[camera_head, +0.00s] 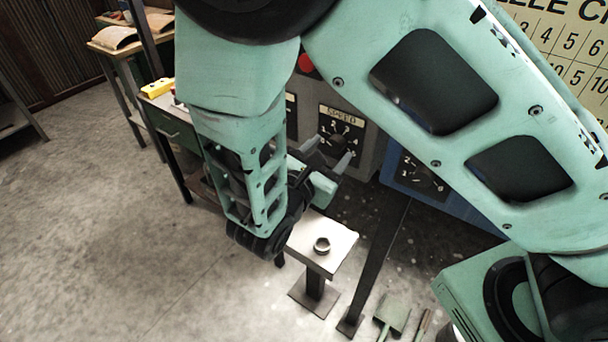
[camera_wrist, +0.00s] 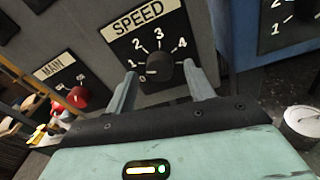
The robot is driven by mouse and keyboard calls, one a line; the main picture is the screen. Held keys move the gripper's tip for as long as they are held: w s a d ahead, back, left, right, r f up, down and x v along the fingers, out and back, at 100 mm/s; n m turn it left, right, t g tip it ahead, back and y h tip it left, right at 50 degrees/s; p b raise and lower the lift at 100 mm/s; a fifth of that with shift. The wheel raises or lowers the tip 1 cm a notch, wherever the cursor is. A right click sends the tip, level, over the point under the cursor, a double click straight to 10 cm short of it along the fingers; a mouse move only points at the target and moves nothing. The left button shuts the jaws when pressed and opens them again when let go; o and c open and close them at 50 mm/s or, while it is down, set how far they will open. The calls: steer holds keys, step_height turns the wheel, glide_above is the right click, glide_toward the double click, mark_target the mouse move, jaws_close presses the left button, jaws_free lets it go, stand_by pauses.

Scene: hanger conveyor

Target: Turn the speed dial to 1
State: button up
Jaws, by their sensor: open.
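The black speed dial (camera_wrist: 158,71) sits in the middle of a dark plate under a SPEED label (camera_wrist: 146,18) in the wrist view. Numbers 1 to 4 show around it, with 1 on its left. A small pale mark shows at the dial's lower left, below the 1; its exact setting is hard to read. My gripper (camera_wrist: 160,76) is open, one finger at each side of the dial in the picture; I cannot tell whether they touch it. In the head view my gripper (camera_head: 330,155) is in front of the SPEED plate (camera_head: 343,120), partly covering it.
A red knob (camera_wrist: 77,97) under a MAIN label is left of the dial. A blue panel with another numbered dial (camera_head: 422,177) is on the right.

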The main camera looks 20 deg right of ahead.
steer(key=b+v, duration=0.3)
steer(key=v, duration=1.3)
steer(key=shift+s+a, duration=0.2)
steer(key=shift+s, duration=0.05)
steer(key=s+d+m+g+y, duration=0.45)
steer(key=d+m+g, duration=0.25)
steer(key=d+g, duration=0.25)
steer(key=s+m+y, duration=0.1)
steer(key=m+y, duration=0.2)
steer(key=s+a+r+m+g+y, duration=0.1)
steer(key=m+y, duration=0.2)
steer(key=s+a+m+y, duration=0.1)
steer(key=s+m+y, duration=0.1)
steer(key=m+y, duration=0.1)
steer(key=shift+s+a+r+g, duration=0.1)
steer(key=shift+a+r+g, duration=0.1)
steer(key=shift+r+g, duration=0.05)
